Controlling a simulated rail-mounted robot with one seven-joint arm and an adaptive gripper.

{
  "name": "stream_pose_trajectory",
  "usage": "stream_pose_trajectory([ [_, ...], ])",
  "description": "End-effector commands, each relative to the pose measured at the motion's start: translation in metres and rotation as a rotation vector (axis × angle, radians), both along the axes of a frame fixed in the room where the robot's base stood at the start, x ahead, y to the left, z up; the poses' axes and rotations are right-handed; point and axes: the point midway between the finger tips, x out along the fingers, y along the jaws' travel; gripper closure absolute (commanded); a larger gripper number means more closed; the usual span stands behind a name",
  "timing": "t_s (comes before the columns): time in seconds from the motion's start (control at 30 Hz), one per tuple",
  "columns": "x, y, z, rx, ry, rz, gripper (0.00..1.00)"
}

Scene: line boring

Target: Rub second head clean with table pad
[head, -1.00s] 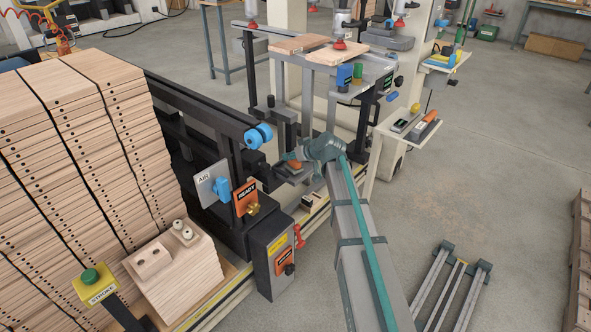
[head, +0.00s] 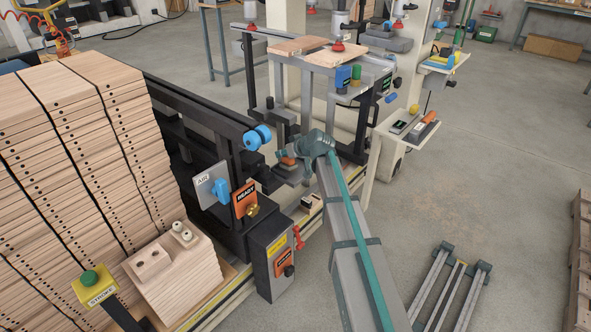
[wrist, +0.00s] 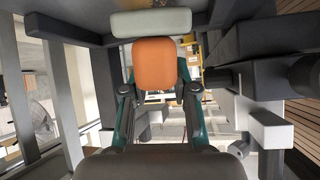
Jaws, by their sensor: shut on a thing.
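My gripper (wrist: 156,88) is shut on the orange handle (wrist: 154,62) of a pad. The pad's pale grey block (wrist: 152,23) shows beyond the handle in the wrist view. In the head view the orange handle (head: 287,161) shows at the end of my arm, inside the dark machine frame below the boards. A dark grey machine part (wrist: 75,28) spans the top of the wrist view close to the pad; I cannot tell whether they touch. Which part is the second head is unclear, and its face is not visible.
Grey posts (wrist: 62,100) stand left of my gripper, and dark blocks with a cylinder (wrist: 240,80) stand close on the right. A READY panel (head: 244,198) and a tall board stack (head: 80,150) are left of my arm. Open floor (head: 480,190) lies right.

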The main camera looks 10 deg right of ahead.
Motion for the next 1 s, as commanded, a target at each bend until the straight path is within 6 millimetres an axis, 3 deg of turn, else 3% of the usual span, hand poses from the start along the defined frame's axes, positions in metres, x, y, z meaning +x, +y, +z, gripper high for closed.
stream_pose_trajectory([
  [0.1,0.012,0.010,0.002,0.013,-0.006,0.000,1.00],
  [0.47,0.012,0.013,0.001,0.015,-0.005,0.001,1.00],
  [1.0,-0.020,-0.015,0.001,0.010,-0.003,0.000,1.00],
])
